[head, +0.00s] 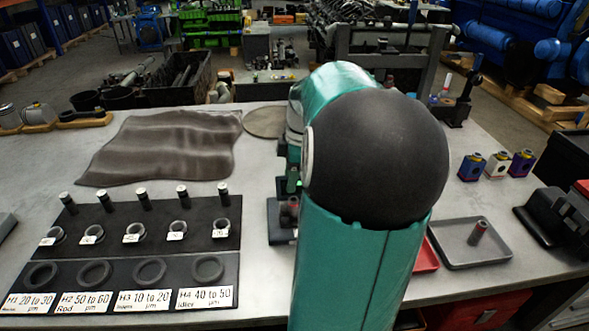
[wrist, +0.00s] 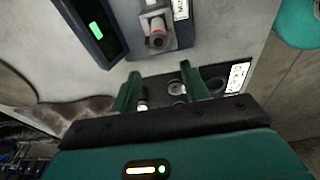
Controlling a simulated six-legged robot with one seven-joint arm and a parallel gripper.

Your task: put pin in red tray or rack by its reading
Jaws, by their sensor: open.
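My gripper (wrist: 158,74) is open and empty in the wrist view. Its two green fingers point toward a pin (wrist: 156,40) with a reddish band, seated in a grey fixture (wrist: 172,13). The pin is apart from the fingers. A dark gauge (wrist: 93,28) with a lit green display stands beside it; I cannot read a value. In the head view my arm hides the gripper and most of this station. The rack (head: 140,262) has labels H1 20 to 30, H2 50 to 60, H3 10 to 20, H4 40 to 50 µm. The red tray (head: 427,258) is partly hidden behind my arm.
A grey tray (head: 495,255) holds one upright reddish-grey pin (head: 479,230). Several blue and white blocks (head: 497,165) stand at the right. A brown cloth (head: 165,145) and a round disc (head: 264,121) lie at the back. Bare table shows between rack and cloth.

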